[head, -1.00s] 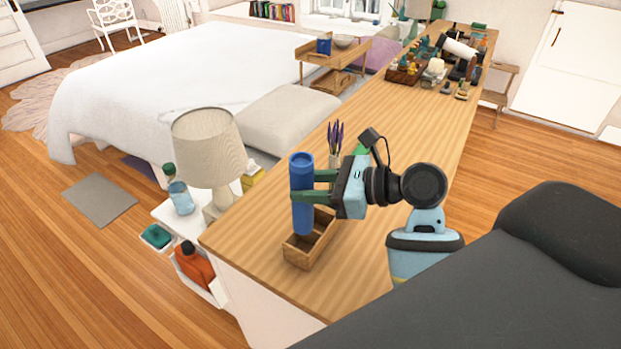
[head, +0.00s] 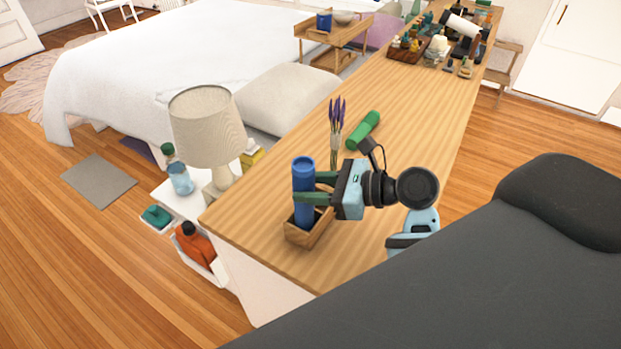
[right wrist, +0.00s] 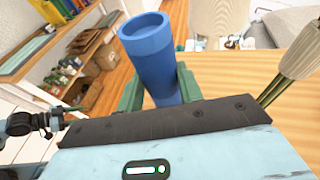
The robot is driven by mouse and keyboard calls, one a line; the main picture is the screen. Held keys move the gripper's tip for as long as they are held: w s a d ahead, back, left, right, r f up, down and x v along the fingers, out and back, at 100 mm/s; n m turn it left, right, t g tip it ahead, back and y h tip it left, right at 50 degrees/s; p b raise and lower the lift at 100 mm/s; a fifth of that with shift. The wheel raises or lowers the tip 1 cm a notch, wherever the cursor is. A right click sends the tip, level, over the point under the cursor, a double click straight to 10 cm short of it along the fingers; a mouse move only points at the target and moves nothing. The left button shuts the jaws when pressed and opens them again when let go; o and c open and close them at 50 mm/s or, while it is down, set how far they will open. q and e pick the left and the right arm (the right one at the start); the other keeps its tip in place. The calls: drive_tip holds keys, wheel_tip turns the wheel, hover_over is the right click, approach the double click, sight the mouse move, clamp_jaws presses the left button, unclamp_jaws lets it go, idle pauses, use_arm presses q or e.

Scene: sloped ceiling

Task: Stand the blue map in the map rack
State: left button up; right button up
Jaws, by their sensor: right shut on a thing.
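The blue map (head: 303,180) is a rolled tube with an open top, held upright. My right gripper (head: 315,188) is shut on it, with a green finger on either side. The map also shows between the fingers in the right wrist view (right wrist: 150,55). The map rack (head: 318,236) is a small wooden box near the end of the long table. The map's lower end is inside the rack's near-left part; its bottom is hidden by the rack wall, so I cannot tell whether it touches the floor of the rack.
A green tube (head: 363,130) lies on the wooden table (head: 400,110) behind the rack. A lamp (head: 208,130) stands left of the table. The table's middle is clear.

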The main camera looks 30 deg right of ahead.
drive_tip(key=shift+f, duration=1.2)
drive_tip(key=o, duration=1)
drive_tip(key=shift+o, duration=0.2)
drive_tip(key=v, duration=0.8)
drive_tip(key=shift+f, duration=0.1)
